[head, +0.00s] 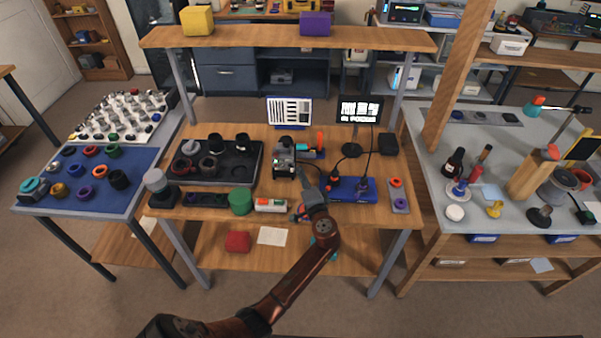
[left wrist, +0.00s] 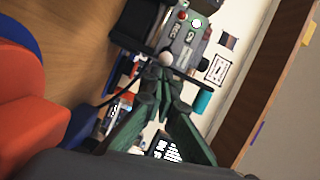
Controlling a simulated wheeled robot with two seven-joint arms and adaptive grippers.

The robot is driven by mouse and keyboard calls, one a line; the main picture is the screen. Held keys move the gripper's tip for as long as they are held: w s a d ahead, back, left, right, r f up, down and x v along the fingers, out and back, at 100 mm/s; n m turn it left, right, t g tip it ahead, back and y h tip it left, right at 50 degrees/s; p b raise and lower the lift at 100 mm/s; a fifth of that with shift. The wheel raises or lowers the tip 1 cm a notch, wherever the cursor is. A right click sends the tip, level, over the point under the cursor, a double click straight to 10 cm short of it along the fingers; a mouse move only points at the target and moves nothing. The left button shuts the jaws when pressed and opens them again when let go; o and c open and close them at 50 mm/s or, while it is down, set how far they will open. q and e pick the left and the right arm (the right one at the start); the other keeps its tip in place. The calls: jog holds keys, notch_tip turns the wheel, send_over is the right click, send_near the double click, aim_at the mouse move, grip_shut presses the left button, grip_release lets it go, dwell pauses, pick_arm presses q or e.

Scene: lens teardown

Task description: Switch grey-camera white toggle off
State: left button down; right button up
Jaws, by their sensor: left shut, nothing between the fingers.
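The grey camera (head: 284,158) stands on the wooden bench, in front of the left monitor. In the left wrist view the grey camera (left wrist: 186,44) shows a face with labels, a red button and a pale round dial. A white round knob, which looks like the toggle (left wrist: 166,58), sits at its near edge. My left gripper (head: 305,172) is just right of and in front of the camera. In the left wrist view its dark green fingers (left wrist: 166,82) are shut, empty, and point at the knob. I cannot tell whether they touch it. My right gripper is out of view.
A blue box (head: 350,189) with cables is right of my gripper. A dark tray (head: 235,176) with black lens parts lies left of the camera.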

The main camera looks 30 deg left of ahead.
pick_arm(q)
jog(key=shift+s+r+m+t+h+p, duration=0.1)
jog(key=shift+s+m+t+h+p, duration=0.15)
jog(key=shift+m+t+h+p, duration=0.15)
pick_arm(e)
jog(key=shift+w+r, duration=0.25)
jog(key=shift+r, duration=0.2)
